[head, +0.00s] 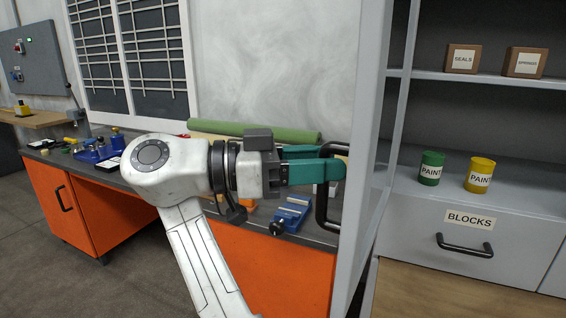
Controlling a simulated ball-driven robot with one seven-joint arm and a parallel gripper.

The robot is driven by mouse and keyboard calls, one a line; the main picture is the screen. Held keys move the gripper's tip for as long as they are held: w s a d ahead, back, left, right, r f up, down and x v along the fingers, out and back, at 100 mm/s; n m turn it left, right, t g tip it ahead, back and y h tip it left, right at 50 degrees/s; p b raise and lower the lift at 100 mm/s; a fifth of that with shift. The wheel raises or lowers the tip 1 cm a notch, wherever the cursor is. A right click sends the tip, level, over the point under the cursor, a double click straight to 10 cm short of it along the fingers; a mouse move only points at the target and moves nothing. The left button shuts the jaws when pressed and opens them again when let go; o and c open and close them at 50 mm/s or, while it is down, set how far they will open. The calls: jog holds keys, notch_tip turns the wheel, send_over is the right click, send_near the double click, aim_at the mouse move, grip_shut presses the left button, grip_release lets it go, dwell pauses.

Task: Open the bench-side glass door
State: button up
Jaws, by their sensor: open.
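The bench-side glass door (358,160) stands swung out from the cabinet, seen nearly edge-on, with its outer face to the left. Its black bar handle (321,207) sticks out to the left of the door's grey frame. My gripper (330,160) is open, with its teal fingers reaching right to the handle. One finger passes on the near side of the bar and the other appears behind it. The near finger hides the bar's middle, so I cannot tell whether either finger touches it.
Right of the door, open shelves hold a green paint can (430,168), a yellow paint can (479,175) and brown boxes (462,58). A BLOCKS drawer (465,235) is below. An orange workbench (262,268) with a blue vise (290,213) stands behind my arm.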

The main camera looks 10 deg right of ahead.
jog(key=a+b, duration=0.1)
jog(key=a, duration=0.8)
jog(key=shift+w+a, duration=0.15)
jog(key=shift+a, duration=0.25)
